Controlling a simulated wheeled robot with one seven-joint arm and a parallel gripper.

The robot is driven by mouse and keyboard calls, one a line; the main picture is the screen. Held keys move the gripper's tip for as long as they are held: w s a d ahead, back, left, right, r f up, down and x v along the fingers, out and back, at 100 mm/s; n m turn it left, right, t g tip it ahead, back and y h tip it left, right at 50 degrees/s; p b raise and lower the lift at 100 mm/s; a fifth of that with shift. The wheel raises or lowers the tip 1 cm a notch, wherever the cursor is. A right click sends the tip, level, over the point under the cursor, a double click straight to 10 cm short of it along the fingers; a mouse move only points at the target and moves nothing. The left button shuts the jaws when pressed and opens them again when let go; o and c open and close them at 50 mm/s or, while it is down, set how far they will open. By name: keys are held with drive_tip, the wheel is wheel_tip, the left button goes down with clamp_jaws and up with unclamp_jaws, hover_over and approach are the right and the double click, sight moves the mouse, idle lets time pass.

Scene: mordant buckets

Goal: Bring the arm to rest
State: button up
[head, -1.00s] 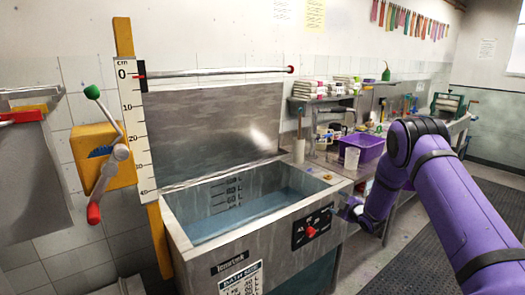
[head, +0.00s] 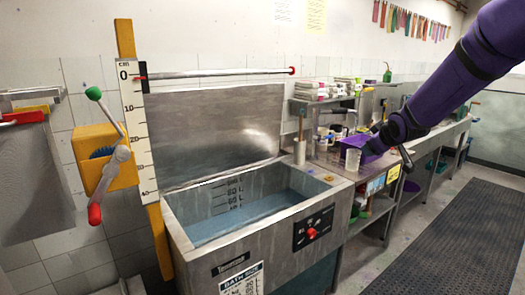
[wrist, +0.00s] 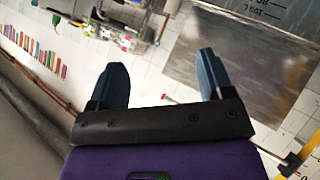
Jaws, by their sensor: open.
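My purple arm (head: 465,65) comes down from the upper right in the head view. Its wrist end hangs in front of the back bench, to the right of the steel tank and above the floor side of the bench. In the wrist view my gripper (wrist: 163,80) shows two blue fingers set wide apart. Nothing is between them, and the gripper is open and empty.
The steel tank (head: 228,250) with blue liquid stands at centre, its lid raised. A yellow crank unit (head: 103,157) and a cm scale (head: 133,125) are at left. The bench behind my arm holds a white cup (head: 353,160). The dark floor mat (head: 450,240) is clear.

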drive_tip(key=s+a+r+m+g, duration=0.15)
drive_tip(key=s+r, duration=0.25)
drive_tip(key=s, duration=0.7)
drive_tip(key=s+r+m+g, duration=0.2)
drive_tip(key=s+r+m, duration=0.15)
drive_tip(key=s, duration=0.75)
drive_tip(key=s+a+f+m+g, duration=0.1)
drive_tip(key=s, duration=1)
drive_tip(key=s+a+f+m+g, duration=0.1)
drive_tip(key=s, duration=1)
drive_tip(key=shift+a+g, duration=0.35)
drive_tip(key=shift+a, duration=0.05)
